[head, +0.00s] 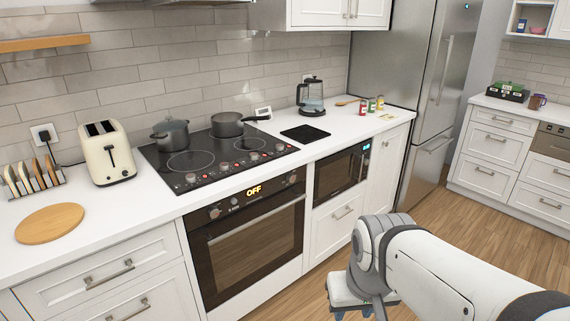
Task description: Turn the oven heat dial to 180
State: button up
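The oven (247,245) is built in under the counter, with a dark glass door and a long bar handle. Its display (253,190) reads OFF in amber. One round dial (215,212) sits left of the display and another dial (292,178) sits to the right; their markings are too small to read, so I cannot tell which sets the heat. My gripper (353,314) is at the bottom edge, right of the oven and apart from it, pointing down. Its fingertips are mostly cut off, so its opening is unclear.
Above the oven is a black cooktop (215,158) with small front knobs, a pot (170,134) and a saucepan (228,124). A microwave (341,174) and a drawer (333,222) are right of the oven. The wooden floor (455,235) looks clear near the fridge (432,80).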

aim_at(290, 178)
jog(key=u, duration=0.05)
jog(key=i, duration=0.85)
jog(key=u, duration=0.5)
